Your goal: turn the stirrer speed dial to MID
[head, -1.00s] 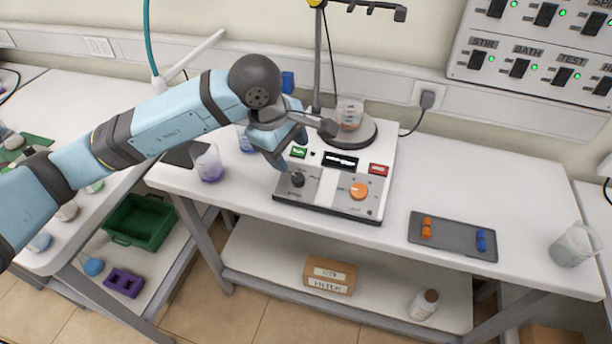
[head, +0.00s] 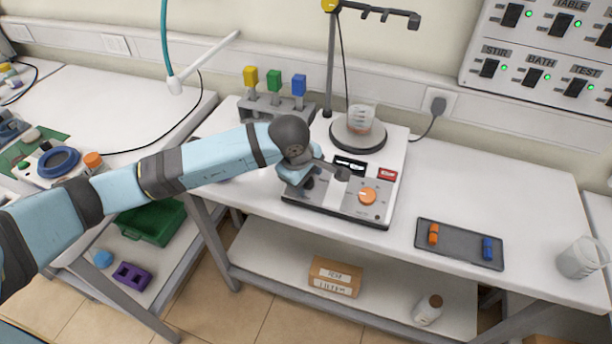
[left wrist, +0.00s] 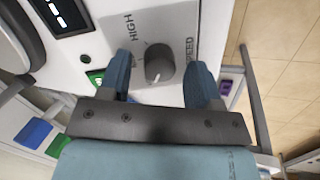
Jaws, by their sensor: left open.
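The stirrer speed dial (left wrist: 160,63) is a dark grey knob with a white pointer mark. In the left wrist view it lies between my open left fingers, with a small gap on each side. Its mark points down in that picture, toward my gripper's palm. The words HIGH and SPEED show beside it; a MID label cannot be made out. In the head view my left gripper (head: 302,190) is low over the left front of the white stirrer (head: 344,209) and hides this dial. My left gripper also shows in the left wrist view (left wrist: 161,82). My right gripper is not in view.
A beaker (head: 362,119) stands on the stirrer's round plate. A grey tray (head: 459,244) is to the right. Behind my arm is a rack with coloured-topped items (head: 273,80).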

